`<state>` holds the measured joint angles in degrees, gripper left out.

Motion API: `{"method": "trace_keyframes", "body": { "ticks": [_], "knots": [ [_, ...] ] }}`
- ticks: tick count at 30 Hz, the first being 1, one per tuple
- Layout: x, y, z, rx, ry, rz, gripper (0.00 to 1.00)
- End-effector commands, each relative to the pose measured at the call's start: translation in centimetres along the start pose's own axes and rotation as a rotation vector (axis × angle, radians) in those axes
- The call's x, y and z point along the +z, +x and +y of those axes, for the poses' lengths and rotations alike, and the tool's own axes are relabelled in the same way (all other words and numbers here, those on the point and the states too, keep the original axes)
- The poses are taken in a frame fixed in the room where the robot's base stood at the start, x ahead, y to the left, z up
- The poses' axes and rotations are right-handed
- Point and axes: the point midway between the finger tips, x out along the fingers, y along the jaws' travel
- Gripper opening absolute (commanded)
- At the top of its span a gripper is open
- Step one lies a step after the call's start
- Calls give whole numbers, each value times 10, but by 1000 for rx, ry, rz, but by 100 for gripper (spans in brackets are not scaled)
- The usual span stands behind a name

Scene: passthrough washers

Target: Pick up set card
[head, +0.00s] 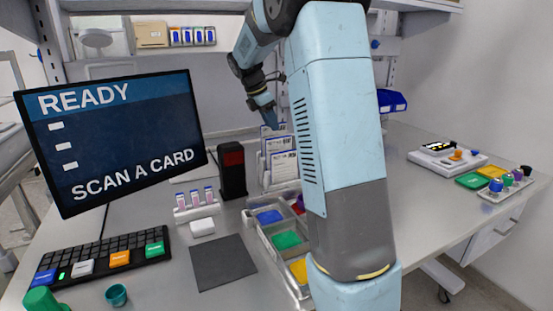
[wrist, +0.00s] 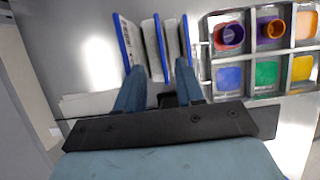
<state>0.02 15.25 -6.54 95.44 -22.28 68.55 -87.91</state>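Several white cards with blue edges stand upright in a rack; in the head view the front card (head: 284,166) and a card behind it (head: 279,144) show. Their print is too small to tell which is the set card. My gripper (head: 270,122) points down at the rear of the rack, behind my arm link. In the wrist view my gripper (wrist: 159,68) is open, its two fingers apart. The middle card (wrist: 153,50) lies between the fingers; the left card (wrist: 128,48) and right card (wrist: 186,42) are near the fingertips. Whether the fingers touch any card is unclear.
A monitor (head: 115,140) reads "READY, SCAN A CARD". A black reader box (head: 232,170) stands left of the rack. A compartment tray (wrist: 247,91) with coloured pads and rings is beside the cards. A dark mat (head: 222,262) and keyboard (head: 100,262) lie in front.

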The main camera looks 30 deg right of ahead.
Motion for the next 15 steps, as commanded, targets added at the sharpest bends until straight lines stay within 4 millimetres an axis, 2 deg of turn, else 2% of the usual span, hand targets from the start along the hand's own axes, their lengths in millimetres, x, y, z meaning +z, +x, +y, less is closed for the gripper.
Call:
{"method": "trace_keyframes", "body": {
  "ticks": [3, 11, 15],
  "knots": [
    [0, 14, 0, -1, 0, 0, 37],
    [0, 29, -1, -1, -1, 0, 37],
    [2, 49, -3, -1, 0, 0, 37]
  ]
}}
